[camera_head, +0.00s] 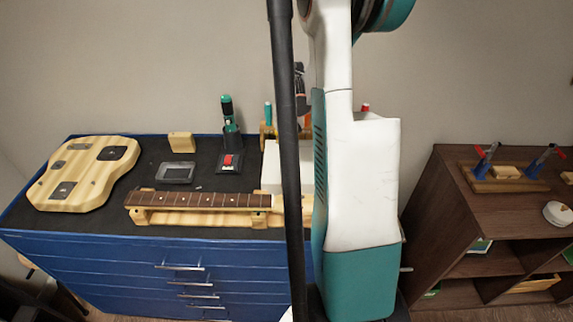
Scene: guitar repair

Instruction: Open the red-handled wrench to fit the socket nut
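I cannot make out the red-handled wrench or the socket nut for certain. A small red tip (365,107) shows just above my white arm link, and its body is hidden. A guitar neck (200,201) with a dark fretboard lies on wooden supports (185,217) along the front of the blue cabinet (90,245). Its right end goes behind my dark pole and arm. My gripper cannot be made out; my arm and the pole cover the middle of the view. A small grey and dark part shows beside the pole, too covered to identify.
The dark cabinet top holds a guitar body (85,165), a grey tray (176,172), a dark box with a red part (229,160), a cup with a green-handled tool (229,115) and a partly covered wooden rack (268,133). Right, a brown shelf (440,185) bears blue red-tipped clamps (486,160).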

